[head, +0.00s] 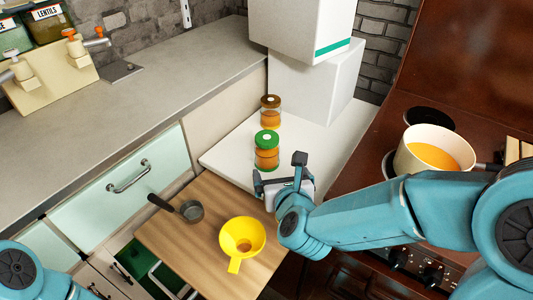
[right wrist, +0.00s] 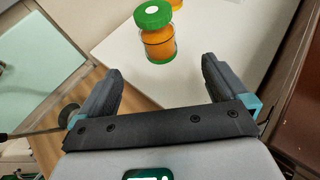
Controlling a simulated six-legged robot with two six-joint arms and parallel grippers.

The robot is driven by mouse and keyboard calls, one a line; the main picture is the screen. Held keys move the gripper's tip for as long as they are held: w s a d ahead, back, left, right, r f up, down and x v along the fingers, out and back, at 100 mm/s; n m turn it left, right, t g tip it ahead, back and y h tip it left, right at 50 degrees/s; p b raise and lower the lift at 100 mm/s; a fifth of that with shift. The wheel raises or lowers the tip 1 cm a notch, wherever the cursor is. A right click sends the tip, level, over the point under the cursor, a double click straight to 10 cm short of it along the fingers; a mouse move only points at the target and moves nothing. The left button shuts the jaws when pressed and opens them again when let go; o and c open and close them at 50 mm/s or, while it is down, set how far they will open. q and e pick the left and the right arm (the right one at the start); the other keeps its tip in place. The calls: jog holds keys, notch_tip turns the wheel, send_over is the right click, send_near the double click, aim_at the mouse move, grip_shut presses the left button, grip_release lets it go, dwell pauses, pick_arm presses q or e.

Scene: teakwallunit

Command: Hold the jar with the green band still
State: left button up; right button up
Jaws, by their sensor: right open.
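The jar with the green band (head: 266,152) stands upright on the white shelf, with a green lid and orange contents. In the right wrist view the jar (right wrist: 158,42) shows a green band near its base and thin wire around its body. My right gripper (head: 279,171) is open and empty, on the near side of the jar. In the right wrist view its two fingers (right wrist: 161,72) point toward the jar, which stands beyond the fingertips, apart from them. Of my left arm only a link shows at the lower left; its gripper is out of view.
A brown-lidded jar (head: 270,111) stands behind. White boxes (head: 316,85) are stacked at the back of the shelf. A yellow funnel (head: 242,238) and a small pan (head: 191,211) are on the wooden board (head: 180,248). A pot (head: 412,159) sits on the right.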

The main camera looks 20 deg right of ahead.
aim_at(271, 155)
jog(key=x, duration=1.1)
jog(key=p+x, duration=0.1)
jog(key=x, duration=0.4)
jog(key=shift+w+a+p, duration=0.15)
jog(key=shift+p, duration=0.15)
jog(key=shift+c, duration=0.3)
jog(key=shift+r, duration=0.1)
jog(key=c, duration=1.4)
jog(key=shift+r, duration=0.15)
